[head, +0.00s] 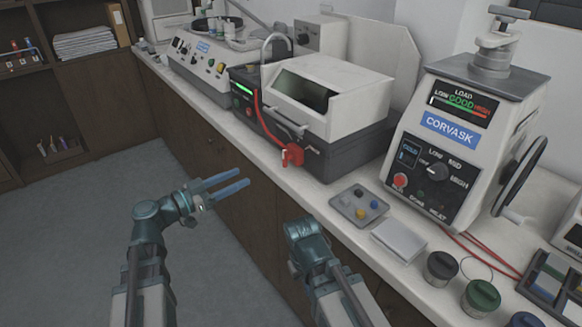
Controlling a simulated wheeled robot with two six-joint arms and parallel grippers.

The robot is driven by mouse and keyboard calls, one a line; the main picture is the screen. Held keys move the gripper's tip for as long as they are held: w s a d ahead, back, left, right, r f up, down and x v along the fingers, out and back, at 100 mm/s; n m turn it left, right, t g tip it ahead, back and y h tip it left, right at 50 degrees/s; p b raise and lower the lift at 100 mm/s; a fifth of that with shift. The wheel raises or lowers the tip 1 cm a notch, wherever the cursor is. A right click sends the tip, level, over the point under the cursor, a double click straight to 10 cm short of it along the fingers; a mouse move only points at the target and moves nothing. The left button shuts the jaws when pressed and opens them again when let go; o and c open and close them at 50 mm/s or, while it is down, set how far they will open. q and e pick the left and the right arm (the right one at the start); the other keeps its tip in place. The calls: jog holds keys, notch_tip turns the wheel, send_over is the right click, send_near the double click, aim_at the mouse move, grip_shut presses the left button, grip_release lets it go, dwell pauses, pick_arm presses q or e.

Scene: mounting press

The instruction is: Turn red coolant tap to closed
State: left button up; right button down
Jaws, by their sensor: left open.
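The red coolant tap (292,155) is on the front of the white-lidded cutting machine (318,90), low down near the bench's front edge. A red hose (264,122) runs down to it. Whether the tap is open or closed is not clear at this size. My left gripper (228,188) is open and empty, its two blue fingers pointing right, over the floor in front of the bench. It is left of and below the tap in the picture, apart from it. My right gripper (304,234) is below the tap, near the bench edge; its fingers are hidden.
The mounting press (455,140) stands right on the bench. A grey tray (359,205) with coloured pieces, a white pad (398,240) and lidded jars (440,268) lie before it. A Corvask machine (205,65) stands at the back left. The floor (80,230) is clear.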

aim_at(283, 158)
pick_arm(q)
jog(key=x, duration=1.3)
jog(key=shift+w+d, duration=0.25)
jog(key=shift+d, duration=0.1)
jog(key=shift+c, duration=0.3)
grip_shut()
